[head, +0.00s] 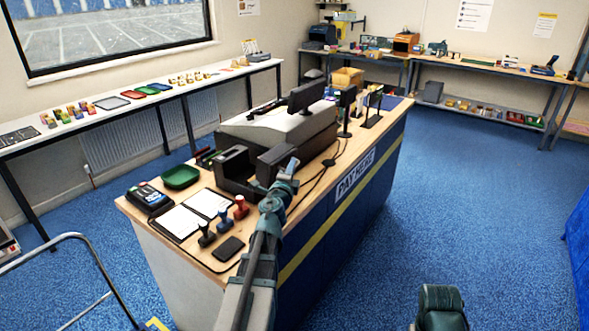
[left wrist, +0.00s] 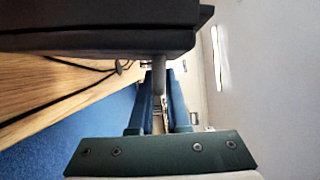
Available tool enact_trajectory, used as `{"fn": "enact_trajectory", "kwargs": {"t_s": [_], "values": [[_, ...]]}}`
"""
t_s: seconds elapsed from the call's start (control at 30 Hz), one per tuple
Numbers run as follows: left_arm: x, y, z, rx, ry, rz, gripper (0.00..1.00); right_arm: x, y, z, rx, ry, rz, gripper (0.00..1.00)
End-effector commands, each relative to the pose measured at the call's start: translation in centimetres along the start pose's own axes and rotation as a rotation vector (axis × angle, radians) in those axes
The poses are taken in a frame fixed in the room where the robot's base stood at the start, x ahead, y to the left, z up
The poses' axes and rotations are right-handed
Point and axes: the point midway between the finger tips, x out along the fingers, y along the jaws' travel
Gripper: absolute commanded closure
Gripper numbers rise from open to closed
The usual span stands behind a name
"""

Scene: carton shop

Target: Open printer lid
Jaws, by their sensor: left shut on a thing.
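The dark printer (head: 234,172) stands on the wooden counter, in front of the cash register. Its dark lid part (head: 274,158) is on the side toward my left gripper (head: 290,168). In the left wrist view the dark slab of the lid (left wrist: 100,38) fills the top, with a short grey peg (left wrist: 159,78) below it. My left gripper (left wrist: 158,98) is shut on this peg, its two blue fingers on either side. I cannot tell how far the lid is raised.
Cables (head: 312,188) lie right of the printer. Blue floor is free to the right.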

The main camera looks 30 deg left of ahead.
Motion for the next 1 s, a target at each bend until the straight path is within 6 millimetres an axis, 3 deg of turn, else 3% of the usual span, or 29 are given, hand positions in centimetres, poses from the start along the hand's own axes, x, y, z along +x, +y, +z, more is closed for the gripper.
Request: {"fn": "enact_trajectory", "kwargs": {"t_s": [0.1,0.4,0.43,0.6,0.87,1.0], "values": [[0.6,-1.5,1.3,0.004,-0.003,0.0,1.0,-1.6,0.1,0.1,0.0,0.0,0.0,0.5],[0.6,-1.4,1.5,0.003,0.0,0.0,1.0,-1.4,0.1,0.1,0.0,0.0,0.0,0.5],[0.6,-1.4,1.5,0.003,0.0,0.0,0.82,-1.4,0.1,0.1,0.0,0.0,0.0,0.5],[0.6,-1.4,1.5,0.002,0.0,0.0,0.55,-1.4,0.1,0.1,0.0,0.0,0.0,0.5],[0.5,-1.4,1.4,0.002,0.0,0.0,0.55,-1.4,0.1,0.1,0.0,0.0,0.0,0.5],[-0.8,-1.4,0.7,0.002,0.0,0.0,0.55,-1.4,0.1,0.1,0.0,0.0,0.0,0.5]]}}
